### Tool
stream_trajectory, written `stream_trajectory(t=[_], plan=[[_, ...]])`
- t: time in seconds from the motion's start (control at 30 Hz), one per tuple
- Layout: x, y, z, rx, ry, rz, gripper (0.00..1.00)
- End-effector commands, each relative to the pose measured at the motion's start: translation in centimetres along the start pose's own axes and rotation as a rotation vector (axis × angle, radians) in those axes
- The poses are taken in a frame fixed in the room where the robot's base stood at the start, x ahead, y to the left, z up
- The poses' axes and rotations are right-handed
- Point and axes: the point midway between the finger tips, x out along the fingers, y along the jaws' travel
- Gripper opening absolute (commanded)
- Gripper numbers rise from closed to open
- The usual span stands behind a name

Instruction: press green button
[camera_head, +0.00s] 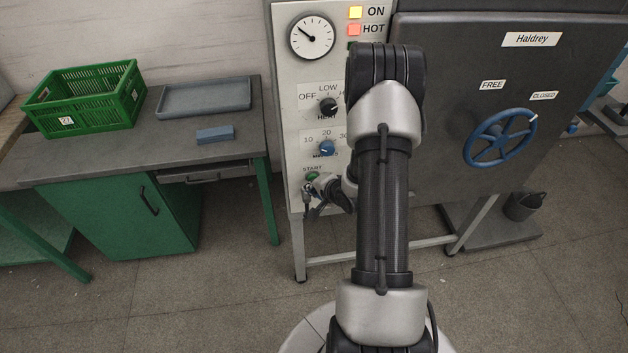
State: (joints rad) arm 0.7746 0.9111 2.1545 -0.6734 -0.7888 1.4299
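The green button (312,176) sits low on the light grey control panel (298,120), just under the word START. My gripper (309,210) is at the lower part of the panel, just below the button. It looks dark and small here, and my arm covers the area to its right. I cannot tell whether the gripper touches the panel or whether its fingers are open or shut.
Above the button are a blue knob (327,148), a black knob (328,105) and a round gauge (311,38). A blue handwheel (500,138) is on the dark machine door at right. A desk with a green crate (84,97) stands at left.

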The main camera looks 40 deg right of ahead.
Motion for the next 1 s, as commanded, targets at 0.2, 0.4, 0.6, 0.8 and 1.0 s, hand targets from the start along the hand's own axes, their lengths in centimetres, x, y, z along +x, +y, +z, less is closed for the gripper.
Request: stream_trajectory(t=[0.2, 0.4, 0.6, 0.8, 1.0], plan=[[0.0, -0.8, -0.6, -0.004, 0.012, -0.019, 0.0], [-0.1, -0.8, -0.6, -0.005, 0.013, -0.02, 0.0], [-0.5, -0.4, -0.2, -0.005, 0.013, -0.019, 0.0], [-1.9, 0.8, 0.8, -0.003, 0.012, -0.015, 0.0], [-3.3, 2.0, 2.0, -0.002, 0.008, -0.011, 0.0]])
